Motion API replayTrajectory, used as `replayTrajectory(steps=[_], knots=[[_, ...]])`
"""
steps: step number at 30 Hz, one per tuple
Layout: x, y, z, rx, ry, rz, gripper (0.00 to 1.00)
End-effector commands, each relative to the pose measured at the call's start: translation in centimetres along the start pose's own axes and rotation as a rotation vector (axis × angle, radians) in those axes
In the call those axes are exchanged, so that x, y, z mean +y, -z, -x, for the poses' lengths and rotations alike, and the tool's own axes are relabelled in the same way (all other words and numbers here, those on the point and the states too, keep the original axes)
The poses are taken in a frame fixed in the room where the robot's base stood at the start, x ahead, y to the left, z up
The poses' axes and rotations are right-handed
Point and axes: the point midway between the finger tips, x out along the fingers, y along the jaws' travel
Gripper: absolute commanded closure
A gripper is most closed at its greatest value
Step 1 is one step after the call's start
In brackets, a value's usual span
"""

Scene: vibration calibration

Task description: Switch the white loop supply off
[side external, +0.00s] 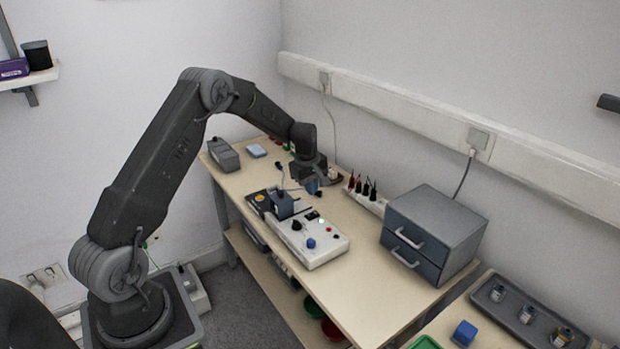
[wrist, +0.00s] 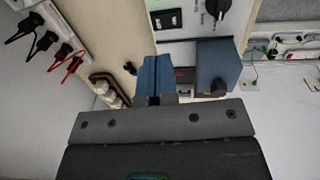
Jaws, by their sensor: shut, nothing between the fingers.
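The white supply box (side external: 322,246) sits on the bench, with a black knob, a blue knob, a red button and a small lit green lamp on its top. Part of its white panel (wrist: 195,24) shows at the top of the wrist view, with a black rocker switch (wrist: 166,19) and a black pointer knob (wrist: 217,8). I cannot tell the rocker's position. My gripper (side external: 314,188) is above the bench just behind the box, apart from it. Its blue fingers (wrist: 153,78) are shut and empty, pointing toward the panel's edge in the wrist view.
A dark blue block (side external: 282,205) stands close to the box's left end; it also shows in the wrist view (wrist: 218,62). A white rack with red and black leads (side external: 366,191) is behind right. Grey drawers (side external: 433,232) stand to the right. Bare bench lies between box and drawers.

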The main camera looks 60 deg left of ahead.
Motion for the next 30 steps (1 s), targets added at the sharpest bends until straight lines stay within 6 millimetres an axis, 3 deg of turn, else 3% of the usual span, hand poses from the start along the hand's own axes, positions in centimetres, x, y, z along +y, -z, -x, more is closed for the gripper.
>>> replayTrajectory(steps=[6, 12, 30], knots=[[0.0, 0.0, -4.5, -0.001, 0.001, 0.000, 1.00], [0.0, 0.0, -7.1, 0.000, -0.001, 0.000, 1.00], [0.2, 0.0, -8.6, 0.000, 0.000, -0.001, 1.00]])
